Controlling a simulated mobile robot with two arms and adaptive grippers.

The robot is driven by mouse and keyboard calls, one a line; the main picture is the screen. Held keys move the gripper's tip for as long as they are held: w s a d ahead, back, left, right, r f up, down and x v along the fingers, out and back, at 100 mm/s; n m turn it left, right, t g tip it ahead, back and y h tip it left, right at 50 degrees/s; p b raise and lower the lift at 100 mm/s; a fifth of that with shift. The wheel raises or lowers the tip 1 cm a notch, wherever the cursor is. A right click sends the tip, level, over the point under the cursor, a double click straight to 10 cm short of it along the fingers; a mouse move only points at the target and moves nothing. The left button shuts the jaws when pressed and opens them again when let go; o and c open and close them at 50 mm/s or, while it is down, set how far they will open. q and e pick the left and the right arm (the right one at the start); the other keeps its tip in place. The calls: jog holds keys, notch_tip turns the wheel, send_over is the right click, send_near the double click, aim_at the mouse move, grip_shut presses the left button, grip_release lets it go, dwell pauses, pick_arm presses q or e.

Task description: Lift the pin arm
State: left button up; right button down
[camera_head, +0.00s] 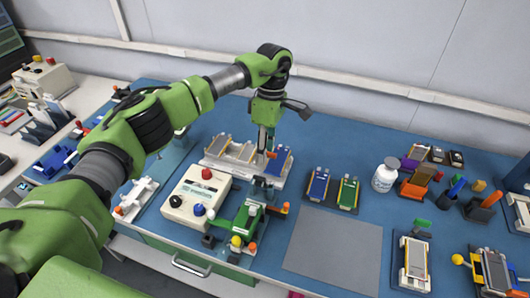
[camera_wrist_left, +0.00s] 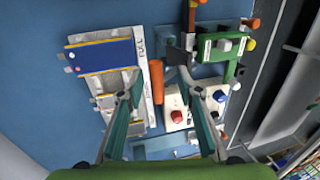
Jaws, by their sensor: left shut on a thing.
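My left gripper (camera_head: 266,148) reaches down at the right part of the white tray, beside a blue pouch cell (camera_head: 281,160). In the left wrist view its two teal fingers (camera_wrist_left: 158,84) are closed in on an orange bar (camera_wrist_left: 156,82) that stands between their tips. The bar also shows as a small orange spot in the head view (camera_head: 271,154). I cannot tell from the pictures whether this bar is the pin arm's handle. A green fixture (camera_head: 246,218) with an orange-tipped lever (camera_head: 284,208) stands in front of the tray. My right gripper is not in view.
A cream control box (camera_head: 187,207) with a red button is left of the green fixture. The white tray (camera_head: 212,166) is marked FULL in the wrist view (camera_wrist_left: 144,62). Blue and green cells (camera_head: 318,184), a white bottle (camera_head: 385,175) and a bare grey mat (camera_head: 333,252) lie to the right.

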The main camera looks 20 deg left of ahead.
pick_arm(q)
jog(key=shift+a+f, duration=0.1)
jog(key=shift+f, duration=0.25)
jog(key=shift+r, duration=0.1)
jog(key=v, duration=1.2)
jog(key=shift+r, duration=0.25)
